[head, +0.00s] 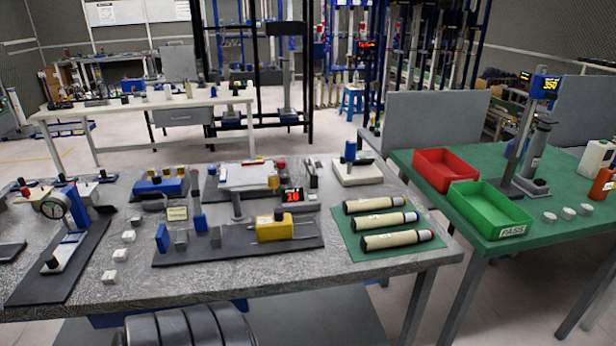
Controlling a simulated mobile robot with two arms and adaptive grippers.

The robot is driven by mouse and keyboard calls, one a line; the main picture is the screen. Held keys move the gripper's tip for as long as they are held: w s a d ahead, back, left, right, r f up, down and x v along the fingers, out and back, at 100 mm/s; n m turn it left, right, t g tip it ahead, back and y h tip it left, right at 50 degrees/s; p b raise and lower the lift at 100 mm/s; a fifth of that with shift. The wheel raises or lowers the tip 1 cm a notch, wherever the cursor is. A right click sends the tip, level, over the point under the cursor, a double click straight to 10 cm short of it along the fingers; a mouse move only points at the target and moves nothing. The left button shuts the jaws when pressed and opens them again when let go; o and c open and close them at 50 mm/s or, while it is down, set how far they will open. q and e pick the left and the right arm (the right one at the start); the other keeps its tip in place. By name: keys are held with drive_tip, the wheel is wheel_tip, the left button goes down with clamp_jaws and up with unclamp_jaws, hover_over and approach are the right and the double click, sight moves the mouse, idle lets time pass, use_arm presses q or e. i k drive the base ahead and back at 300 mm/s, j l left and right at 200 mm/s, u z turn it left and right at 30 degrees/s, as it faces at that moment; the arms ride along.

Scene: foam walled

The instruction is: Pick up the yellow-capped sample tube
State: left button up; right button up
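Three cream sample tubes with dark end bands lie side by side on a green mat (352,240) at the right end of the grey workbench. The far tube (372,205) seems to have a yellowish cap at its right end, but the cap is too small to be sure. The middle tube (382,222) has a blue cap. The near tube (394,241) has a reddish cap. All three lie flat and apart from any gripper.
The workbench (290,282) holds a yellow box-shaped device (274,229), a dial gauge stand (68,222) and several small white blocks. A green table to the right carries a red bin (446,168) and a green bin (490,207).

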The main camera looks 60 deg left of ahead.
sight(377, 204)
drive_tip(key=j+u, duration=0.15)
drive_tip(key=u, duration=0.3)
drive_tip(key=j+u, duration=0.1)
drive_tip(key=u, duration=0.35)
drive_tip(key=i+j+u, duration=0.1)
drive_tip(key=u, duration=0.35)
